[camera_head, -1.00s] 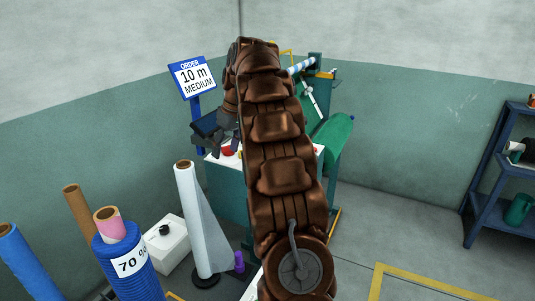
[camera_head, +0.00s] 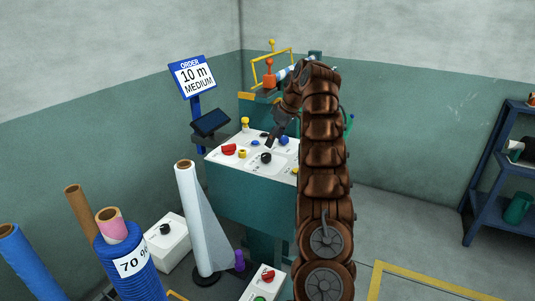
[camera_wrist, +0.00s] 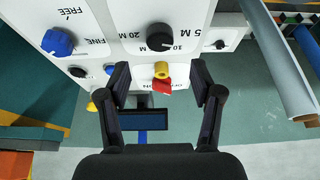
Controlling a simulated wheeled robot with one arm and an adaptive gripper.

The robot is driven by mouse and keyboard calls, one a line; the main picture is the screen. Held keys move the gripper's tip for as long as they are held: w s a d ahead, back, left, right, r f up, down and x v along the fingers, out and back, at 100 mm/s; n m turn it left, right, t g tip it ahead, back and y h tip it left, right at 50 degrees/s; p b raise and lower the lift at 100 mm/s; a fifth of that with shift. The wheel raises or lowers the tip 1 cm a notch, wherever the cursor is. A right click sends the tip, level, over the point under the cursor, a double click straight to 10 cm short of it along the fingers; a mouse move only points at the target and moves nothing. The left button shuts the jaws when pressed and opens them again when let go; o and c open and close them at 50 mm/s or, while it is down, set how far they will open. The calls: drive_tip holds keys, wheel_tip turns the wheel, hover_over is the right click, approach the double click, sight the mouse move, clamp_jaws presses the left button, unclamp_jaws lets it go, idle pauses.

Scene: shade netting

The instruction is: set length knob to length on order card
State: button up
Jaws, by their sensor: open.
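The order card (camera_head: 193,77) stands on a post at the back left and reads 10 m, MEDIUM. The length knob (camera_wrist: 160,37) is black, on the white panel in the wrist view, with 20 M, 10 and 5 M printed around it. A small light mark shows on its edge near the 10; its exact setting is hard to read. In the head view a black knob (camera_head: 266,157) on the sloped panel looks like it. My gripper (camera_head: 271,141) is open and empty, just above the panel. In the wrist view my gripper (camera_wrist: 160,75) has its fingers apart, short of the knob.
A red knob (camera_head: 229,149), a yellow knob (camera_head: 242,154) and a blue knob (camera_wrist: 57,42) sit on the same panel. A dark screen (camera_head: 211,123) stands left of it. A white roll (camera_head: 199,220) stands in front. Floor at right is open.

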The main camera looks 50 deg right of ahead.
sight(266, 155)
drive_tip(key=shift+x, duration=1.4)
drive_tip(key=shift+p+x, duration=0.35)
drive_tip(key=shift+x, duration=2.1)
drive_tip(key=c, duration=1.1)
